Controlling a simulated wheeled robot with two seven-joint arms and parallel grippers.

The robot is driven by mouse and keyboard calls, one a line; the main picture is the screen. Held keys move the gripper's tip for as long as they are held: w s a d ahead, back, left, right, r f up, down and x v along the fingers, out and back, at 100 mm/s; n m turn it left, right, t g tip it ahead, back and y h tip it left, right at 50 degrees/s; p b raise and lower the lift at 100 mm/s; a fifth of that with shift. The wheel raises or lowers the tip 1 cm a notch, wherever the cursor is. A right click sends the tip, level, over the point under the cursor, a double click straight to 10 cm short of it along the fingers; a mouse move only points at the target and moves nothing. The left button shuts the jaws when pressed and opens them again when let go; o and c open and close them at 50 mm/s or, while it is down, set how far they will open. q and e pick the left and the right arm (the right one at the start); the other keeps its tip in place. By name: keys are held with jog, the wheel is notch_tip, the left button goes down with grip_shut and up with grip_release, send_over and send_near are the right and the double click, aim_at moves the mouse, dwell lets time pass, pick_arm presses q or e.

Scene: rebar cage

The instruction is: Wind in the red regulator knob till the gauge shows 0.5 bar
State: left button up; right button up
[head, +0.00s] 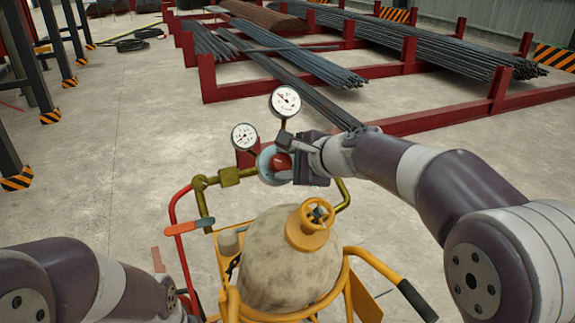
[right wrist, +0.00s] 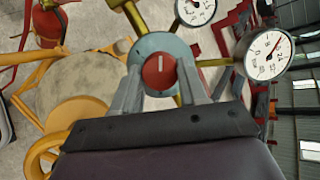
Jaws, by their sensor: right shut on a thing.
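The red regulator knob (right wrist: 159,72) sits on a grey-blue round regulator body (right wrist: 181,48) and has a white line on its face. My right gripper (right wrist: 160,88) is shut on the knob, one finger on each side. In the head view the knob (head: 281,162) is partly hidden by my right gripper (head: 292,162). Two white dial gauges stand by the regulator: an upper one (head: 285,101) and a left one (head: 243,136). One gauge (right wrist: 268,55) shows a red needle in the wrist view; I cannot read its value. My left arm shows at lower left, its gripper out of view.
A gas bottle (head: 280,262) with an orange collar stands in a yellow trolley (head: 372,268) below the regulator. A red hose with an orange handle (head: 189,227) is to its left. Red racks (head: 208,78) of rebar (head: 300,62) stand behind.

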dwell(0.5)
jog(key=o, duration=1.1)
jog(key=shift+c, duration=0.2)
jog(key=shift+d, duration=0.1)
jog(key=b+v, duration=0.1)
jog(key=v, duration=1.1)
jog(key=shift+s+b, duration=0.25)
jog(key=shift+b, duration=0.1)
jog(key=shift+d+r, duration=0.1)
jog(key=shift+d, duration=0.05)
